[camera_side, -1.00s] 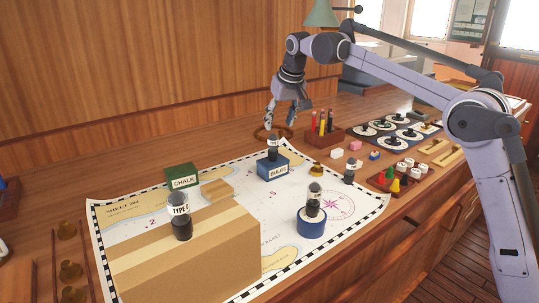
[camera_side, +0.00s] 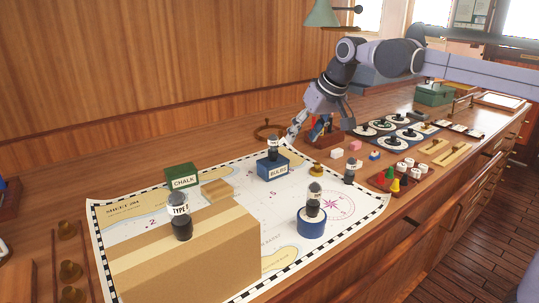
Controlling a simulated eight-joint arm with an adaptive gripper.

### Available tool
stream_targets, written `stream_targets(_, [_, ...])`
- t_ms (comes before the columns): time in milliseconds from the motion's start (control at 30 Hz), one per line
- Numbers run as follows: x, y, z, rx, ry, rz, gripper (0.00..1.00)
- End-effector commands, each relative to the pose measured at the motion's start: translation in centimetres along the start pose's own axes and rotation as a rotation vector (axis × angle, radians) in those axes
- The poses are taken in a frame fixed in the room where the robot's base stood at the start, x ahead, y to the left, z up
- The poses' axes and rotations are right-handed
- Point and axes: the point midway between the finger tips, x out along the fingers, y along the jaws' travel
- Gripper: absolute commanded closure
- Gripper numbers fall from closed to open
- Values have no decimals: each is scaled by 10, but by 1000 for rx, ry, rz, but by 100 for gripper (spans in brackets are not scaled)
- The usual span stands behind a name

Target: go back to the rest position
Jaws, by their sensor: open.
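My gripper (camera_side: 318,132) is open and looks empty. It hangs over the back of the desk, just right of and behind the blue box labelled RULES (camera_side: 273,166), in front of the rack of coloured sticks (camera_side: 329,137), which it partly hides. A dark piece with a white label (camera_side: 273,147) stands on the blue box. I cannot tell how high the fingertips are above the desk.
A chart (camera_side: 265,215) covers the front of the desk. On it stand a large cardboard box (camera_side: 190,262), a green CHALK box (camera_side: 181,176) and a blue round stand (camera_side: 311,223) with a capped piece. A ring (camera_side: 268,131) lies behind. Discs on dark mats (camera_side: 403,134) lie to the right.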

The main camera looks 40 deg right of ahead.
Motion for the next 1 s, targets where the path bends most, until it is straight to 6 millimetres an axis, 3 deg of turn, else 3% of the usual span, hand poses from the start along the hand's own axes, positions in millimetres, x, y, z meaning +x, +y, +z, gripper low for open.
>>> stream_targets(33, [-4, 1, 18, 0, 7, -11, 48])
stream_targets(333, [-9, 2, 114, 5, 58, -83, 48])
stream_targets(700, [20, 32, 222, -136, 122, -6, 48])
stream_targets(833, [28, 40, 243, -169, 134, 15, 48])
stream_targets(1000, [32, 43, 251, -185, 140, 25, 48])
